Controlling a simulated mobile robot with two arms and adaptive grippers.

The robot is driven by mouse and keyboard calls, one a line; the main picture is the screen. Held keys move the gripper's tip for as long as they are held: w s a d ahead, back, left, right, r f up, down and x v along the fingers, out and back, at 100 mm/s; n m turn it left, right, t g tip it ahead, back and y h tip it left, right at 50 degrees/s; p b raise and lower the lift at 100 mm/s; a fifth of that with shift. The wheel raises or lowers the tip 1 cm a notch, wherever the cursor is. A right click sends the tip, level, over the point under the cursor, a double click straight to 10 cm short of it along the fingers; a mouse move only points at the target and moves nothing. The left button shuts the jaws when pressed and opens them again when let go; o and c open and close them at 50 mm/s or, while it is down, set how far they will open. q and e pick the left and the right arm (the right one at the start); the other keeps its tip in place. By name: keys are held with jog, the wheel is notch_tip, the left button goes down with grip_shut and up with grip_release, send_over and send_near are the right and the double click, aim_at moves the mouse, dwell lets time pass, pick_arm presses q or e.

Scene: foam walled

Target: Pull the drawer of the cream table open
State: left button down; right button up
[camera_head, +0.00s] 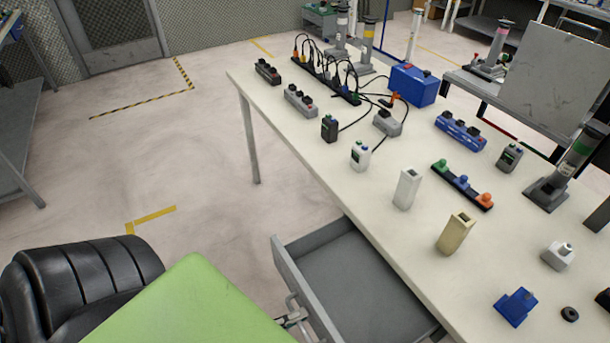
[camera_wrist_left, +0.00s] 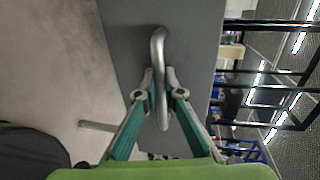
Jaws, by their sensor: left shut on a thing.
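The cream table (camera_head: 330,150) runs from the upper left to the lower right of the head view. Its grey drawer (camera_head: 345,280) stands pulled out from under the near left edge, and its empty inside shows. The drawer's metal handle (camera_head: 291,301) is on the front panel, partly hidden by my green arm. My left gripper (camera_head: 293,319) is at this handle, mostly hidden in the head view. In the left wrist view, the fingers of the gripper (camera_wrist_left: 160,82) are shut on the curved handle (camera_wrist_left: 158,45), one on each side. My right gripper is not in view.
The tabletop holds several power strips, a blue box (camera_head: 413,85), a white block (camera_head: 407,188), a tan block (camera_head: 456,232) and a blue piece (camera_head: 515,306). A table leg (camera_head: 249,140) stands at the left.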

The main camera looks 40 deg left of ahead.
pick_arm(q)
jog(key=c, duration=2.4)
grip_release()
jog(key=v, duration=1.2)
jog(key=shift+s, duration=0.1)
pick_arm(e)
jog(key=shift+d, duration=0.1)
